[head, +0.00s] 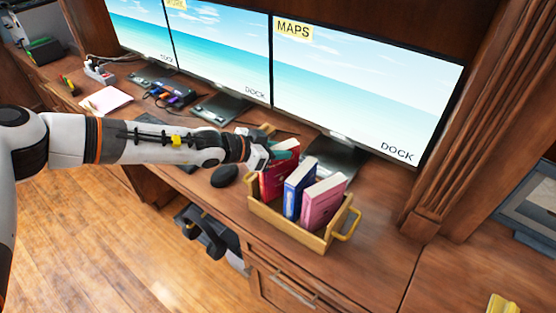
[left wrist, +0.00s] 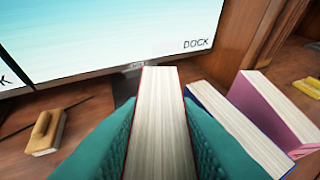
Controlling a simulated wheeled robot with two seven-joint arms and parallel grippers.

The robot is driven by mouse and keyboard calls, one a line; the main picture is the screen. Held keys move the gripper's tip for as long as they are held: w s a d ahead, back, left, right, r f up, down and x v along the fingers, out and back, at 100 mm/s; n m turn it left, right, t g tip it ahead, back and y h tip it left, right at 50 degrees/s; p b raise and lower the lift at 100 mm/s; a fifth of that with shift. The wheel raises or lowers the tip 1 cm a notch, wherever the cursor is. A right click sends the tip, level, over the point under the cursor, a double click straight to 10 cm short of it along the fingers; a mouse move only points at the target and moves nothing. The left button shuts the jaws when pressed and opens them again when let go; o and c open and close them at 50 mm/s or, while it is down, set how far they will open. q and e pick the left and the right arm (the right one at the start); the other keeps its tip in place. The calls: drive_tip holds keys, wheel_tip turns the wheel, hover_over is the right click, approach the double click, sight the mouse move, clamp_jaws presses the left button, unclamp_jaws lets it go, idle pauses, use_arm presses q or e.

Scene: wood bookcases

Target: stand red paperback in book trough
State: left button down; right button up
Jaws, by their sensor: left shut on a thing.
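The red paperback (head: 279,174) stands upright at the left end of the wooden book trough (head: 289,226), beside a blue book (head: 297,187) and a pink book (head: 323,200). My left gripper (head: 280,154) is shut on its upper part. In the left wrist view the teal fingers press both sides of the red paperback (left wrist: 162,110), with the blue book (left wrist: 238,128) and pink book (left wrist: 272,108) to its right. The lower edge of the red paperback is hidden by the trough wall, so I cannot tell if it touches the trough floor. My right gripper is not in view.
Monitors (head: 360,85) stand behind the trough, with a stand (head: 335,156) close to it. A black mouse (head: 224,176) lies left of the trough. A wooden object (left wrist: 45,132) lies on the desk. The desk right of the trough (head: 375,250) is clear.

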use_arm(q)
drive_tip(key=shift+f, duration=1.65)
drive_tip(key=shift+f, duration=0.15)
drive_tip(key=c, duration=1.1)
unclamp_jaws()
drive_tip(key=v, duration=1.2)
drive_tip(key=shift+r, duration=0.2)
